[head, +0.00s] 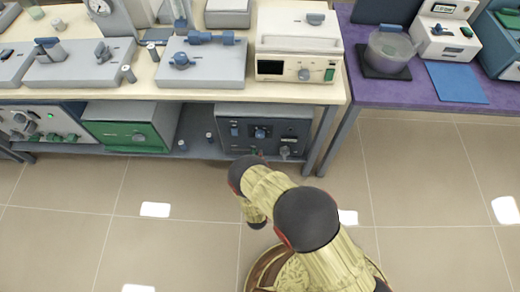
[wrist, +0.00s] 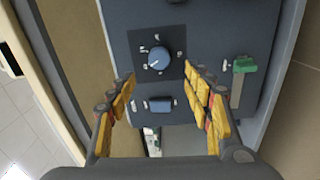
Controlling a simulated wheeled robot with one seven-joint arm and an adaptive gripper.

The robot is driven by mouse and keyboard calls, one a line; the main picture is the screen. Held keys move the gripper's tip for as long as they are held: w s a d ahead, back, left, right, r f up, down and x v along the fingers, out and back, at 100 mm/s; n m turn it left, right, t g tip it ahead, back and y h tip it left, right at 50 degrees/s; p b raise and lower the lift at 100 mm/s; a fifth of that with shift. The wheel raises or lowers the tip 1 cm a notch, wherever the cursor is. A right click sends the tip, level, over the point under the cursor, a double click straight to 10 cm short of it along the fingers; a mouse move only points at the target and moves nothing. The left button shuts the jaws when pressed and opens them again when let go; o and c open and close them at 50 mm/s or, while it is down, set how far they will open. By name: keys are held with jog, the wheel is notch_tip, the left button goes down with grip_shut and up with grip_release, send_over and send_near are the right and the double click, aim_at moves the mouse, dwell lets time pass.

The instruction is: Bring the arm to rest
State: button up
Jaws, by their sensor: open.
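My gripper (wrist: 158,78) is open in the wrist view, its yellow-padded fingers spread with nothing between them. It faces the dark front panel of a unit (wrist: 215,103) with a round blue knob (wrist: 159,58), a blue rocker switch (wrist: 159,105) and a green-tipped lever (wrist: 242,67). The knob lies beyond the space between the fingertips; whether any finger touches the panel I cannot tell. In the head view my arm (head: 300,215) reaches from the lower right towards this unit (head: 232,142) on the bench's lower shelf. My fingers are not clearly visible there.
A cream bench (head: 130,75) carries a white instrument (head: 298,50) and grey apparatus. A green-fronted box (head: 128,132) stands on its lower shelf, left of the dark unit. A purple-topped table (head: 400,92) stands at the right. The tiled floor (head: 420,190) in front is open.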

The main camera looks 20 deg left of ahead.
jog(key=shift+v, duration=0.85)
